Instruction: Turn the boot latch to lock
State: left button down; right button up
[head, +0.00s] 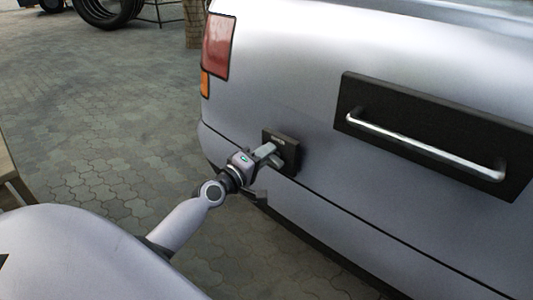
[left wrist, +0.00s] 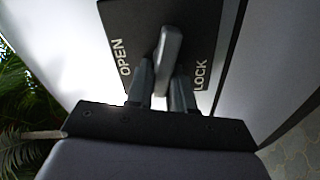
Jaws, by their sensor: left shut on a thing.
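The boot latch is a small dark plate (head: 288,150) on the silver boot of a car, left of the long metal handle. In the left wrist view the plate (left wrist: 148,14) carries the word OPEN on the left and LOCK on the right. A grey latch lever (left wrist: 170,48) stands out between the two words, tilted slightly. My left gripper (head: 266,154) is at the plate, shut on the lever, with one finger on each side of it; its fingers also show in the left wrist view (left wrist: 162,82). My right gripper is not in view.
A black panel with a metal bar handle (head: 425,146) is on the boot at the right. A red tail light (head: 218,46) is at the upper left of the car. The paved ground (head: 100,110) left of the car is mostly clear, with a tyre (head: 106,10) at the back.

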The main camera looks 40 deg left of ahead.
pick_arm(q)
jog(key=shift+a+f+n, duration=0.1)
jog(key=shift+f+n, duration=0.1)
jog(key=shift+n, duration=1.3)
jog(key=c, duration=1.1)
grip_release()
jog(key=shift+s+a, duration=0.15)
jog(key=shift+s, duration=1.65)
jog(key=shift+s+a, duration=0.1)
jog(key=shift+s, duration=1.65)
jog(key=shift+d+f, duration=0.1)
